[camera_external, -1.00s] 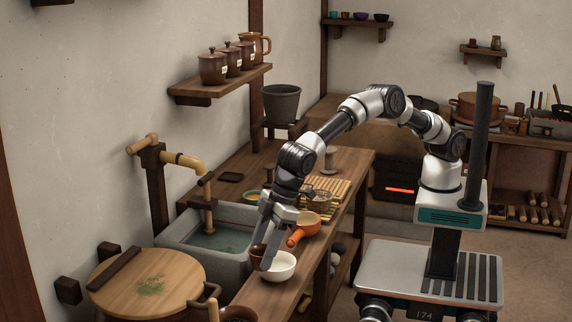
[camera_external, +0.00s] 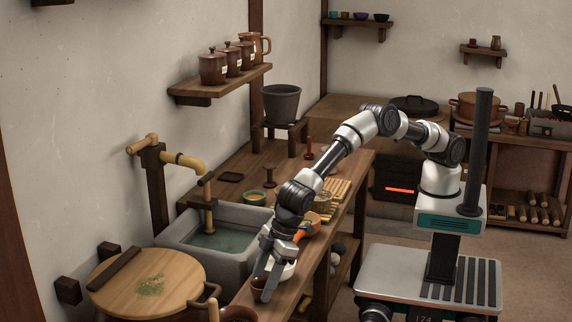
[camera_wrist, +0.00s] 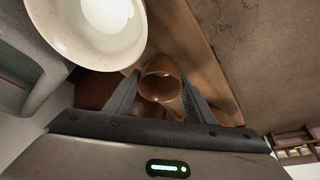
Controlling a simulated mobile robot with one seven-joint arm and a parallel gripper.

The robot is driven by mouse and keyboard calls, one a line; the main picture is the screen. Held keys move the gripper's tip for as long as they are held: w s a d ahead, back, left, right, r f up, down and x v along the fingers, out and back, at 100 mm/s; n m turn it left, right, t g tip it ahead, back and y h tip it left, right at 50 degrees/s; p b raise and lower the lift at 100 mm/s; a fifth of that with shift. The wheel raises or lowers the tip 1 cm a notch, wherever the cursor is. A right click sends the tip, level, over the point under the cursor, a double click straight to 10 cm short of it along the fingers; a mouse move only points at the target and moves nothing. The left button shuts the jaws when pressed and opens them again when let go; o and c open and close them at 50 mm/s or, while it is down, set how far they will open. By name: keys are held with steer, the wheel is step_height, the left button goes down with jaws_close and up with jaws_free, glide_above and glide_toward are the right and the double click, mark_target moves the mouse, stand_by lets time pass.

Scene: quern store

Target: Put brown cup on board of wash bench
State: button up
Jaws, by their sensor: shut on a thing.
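The brown cup (camera_wrist: 160,88) is between my gripper's two fingers in the wrist view, its round mouth facing the camera. In the external view the cup (camera_external: 257,284) shows low at the bench's near end, partly covered by the fingers. My gripper (camera_external: 264,288) is shut on it and points down. The wash bench (camera_external: 292,292) is a long wooden bench with a bare board strip along its right side. I cannot tell whether the cup touches the board.
A white bowl (camera_wrist: 98,28) is close beside the cup, half hidden by my gripper in the external view. A grey basin (camera_external: 248,262) and a round wooden lid (camera_external: 130,285) are at left.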

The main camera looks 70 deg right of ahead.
steer(key=shift+f, duration=0.2)
steer(key=o, duration=1.1)
steer(key=shift+r, duration=0.6)
steer(key=p+v, duration=0.1)
steer(key=v, duration=1)
steer(key=shift+s+d+p, duration=0.15)
steer(key=shift+p, duration=0.25)
